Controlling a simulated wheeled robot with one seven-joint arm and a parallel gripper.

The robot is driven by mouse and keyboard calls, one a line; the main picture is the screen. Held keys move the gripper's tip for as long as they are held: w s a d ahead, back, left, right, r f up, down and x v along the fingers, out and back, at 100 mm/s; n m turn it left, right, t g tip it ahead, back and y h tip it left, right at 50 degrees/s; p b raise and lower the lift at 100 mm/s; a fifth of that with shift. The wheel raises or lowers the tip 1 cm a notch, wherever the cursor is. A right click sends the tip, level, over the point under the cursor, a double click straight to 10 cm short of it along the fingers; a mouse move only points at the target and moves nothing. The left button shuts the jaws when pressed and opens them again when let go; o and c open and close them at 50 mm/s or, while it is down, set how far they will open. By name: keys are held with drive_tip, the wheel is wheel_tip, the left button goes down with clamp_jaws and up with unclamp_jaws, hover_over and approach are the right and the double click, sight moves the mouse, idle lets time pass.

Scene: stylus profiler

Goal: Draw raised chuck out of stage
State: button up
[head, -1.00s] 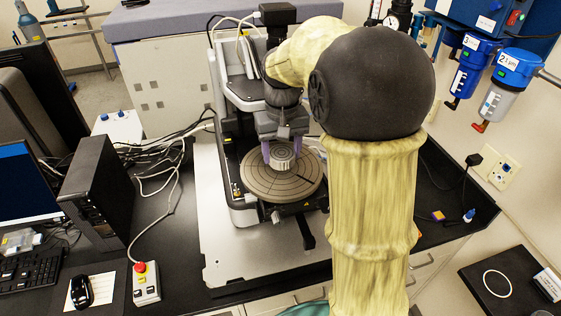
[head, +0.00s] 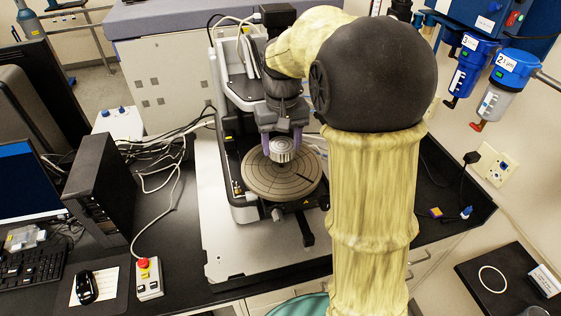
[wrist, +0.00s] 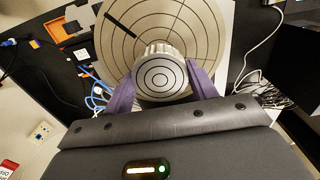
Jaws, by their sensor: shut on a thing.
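The raised chuck (head: 282,152) is a small silver cylinder with ribbed sides. In the wrist view its ringed top face (wrist: 160,76) shows between two purple fingers. My gripper (head: 282,142) is shut on it, one finger on each side, and points down; it also shows in the wrist view (wrist: 162,84). The stage (head: 262,185) is a wide round grey-brown disc with rings and radial lines, directly below the chuck. It fills the top of the wrist view (wrist: 195,28). The chuck's underside is hidden, and I cannot tell how large any gap to the stage is.
The profiler's upright frame (head: 226,150) stands close behind and left of the stage. A pale base plate (head: 235,245) lies in front. A red-topped control box (head: 147,280) and cables are at left. Filter units (head: 508,85) hang at right. My arm hides the right of the machine.

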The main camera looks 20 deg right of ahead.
sight(281, 145)
wheel_tip(281, 145, up, 3)
drive_tip(key=shift+s+f+p, duration=0.15)
drive_tip(key=shift+p, duration=0.85)
drive_tip(key=shift+r+p, duration=1.05)
drive_tip(key=shift+r, duration=0.1)
drive_tip(key=shift+a, duration=0.1)
